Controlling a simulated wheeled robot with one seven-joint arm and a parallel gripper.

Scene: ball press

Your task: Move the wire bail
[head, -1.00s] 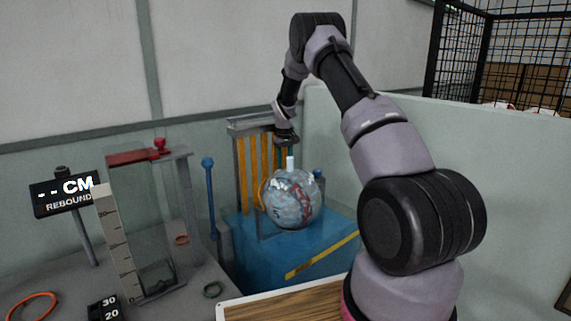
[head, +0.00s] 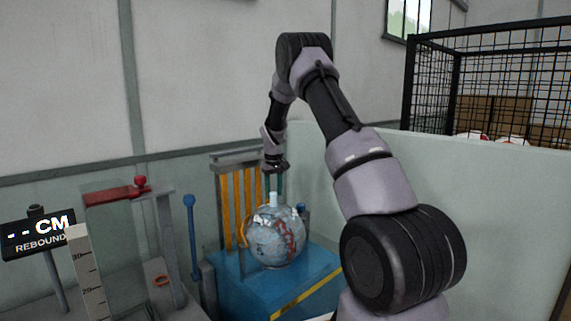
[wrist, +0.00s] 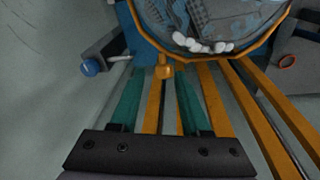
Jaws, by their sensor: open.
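The wire bail (wrist: 238,50) is an orange hoop curving along the edge of the patterned ball (wrist: 205,18) in the wrist view, with a small orange knob (wrist: 165,71) on it. In the head view the bail (head: 243,229) shows as an orange arc at the left of the ball (head: 277,240), which sits on the blue press base. My gripper (wrist: 159,78) is open, its two teal fingers pointing toward the bail. The knob appears between the fingertips in the wrist view; I cannot tell how deep. In the head view my gripper (head: 274,185) is just above the ball.
Orange slats (head: 239,190) stand behind the press. A blue-knobbed post (head: 190,203) and a red-topped rebound stand (head: 118,192) are at left. A pale partition (head: 440,185) and black wire cage (head: 490,85) are at right. A blue knob (wrist: 90,67) shows beside the bail.

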